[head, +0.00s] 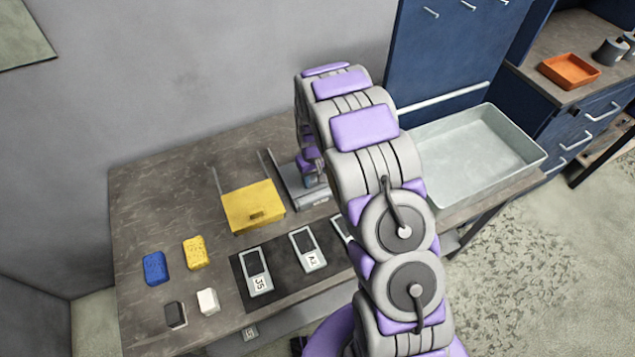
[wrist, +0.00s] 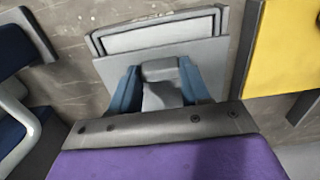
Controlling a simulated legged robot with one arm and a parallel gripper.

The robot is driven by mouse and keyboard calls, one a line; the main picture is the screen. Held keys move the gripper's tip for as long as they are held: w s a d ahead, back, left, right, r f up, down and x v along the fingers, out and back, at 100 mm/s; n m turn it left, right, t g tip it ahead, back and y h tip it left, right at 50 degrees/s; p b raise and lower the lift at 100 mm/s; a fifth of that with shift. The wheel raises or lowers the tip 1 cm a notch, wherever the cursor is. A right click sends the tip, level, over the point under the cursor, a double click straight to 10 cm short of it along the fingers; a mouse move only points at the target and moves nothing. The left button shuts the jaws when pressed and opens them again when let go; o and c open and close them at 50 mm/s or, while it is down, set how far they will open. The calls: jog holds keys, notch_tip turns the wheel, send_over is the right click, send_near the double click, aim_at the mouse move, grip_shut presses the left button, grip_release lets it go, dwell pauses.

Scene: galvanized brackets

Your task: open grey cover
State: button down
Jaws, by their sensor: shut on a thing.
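The grey cover (head: 312,198) lies on the table to the right of the yellow cover (head: 255,205), partly hidden by my arm in the head view. In the wrist view the grey cover (wrist: 222,50) is a flat plate with a paler raised panel, and a grey block-like handle (wrist: 160,75) stands out from it. My gripper (wrist: 160,88) has its two blue fingers on either side of this handle, shut on it. In the head view my gripper (head: 309,178) is mostly hidden behind the arm. The yellow cover also shows at the right in the wrist view (wrist: 280,50).
A dark mat (head: 283,293) with several labelled devices lies at the front. Blue (head: 155,268) and yellow (head: 196,252) sponges and black (head: 175,314) and white (head: 208,301) blocks are at the left. A large pale tray (head: 470,160) stands at the right.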

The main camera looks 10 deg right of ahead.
jog(key=w, duration=0.2)
jog(key=w+a, duration=0.1)
jog(key=w, duration=0.2)
jog(key=w+p, duration=0.1)
jog(key=w, duration=0.1)
jog(key=shift+w+a, duration=0.25)
jog(key=c, duration=0.5)
grip_release()
notch_tip(320, 180, up, 17)
jog(key=shift+r+p, duration=0.1)
jog(key=shift+p, duration=0.45)
jog(key=shift+r, duration=0.1)
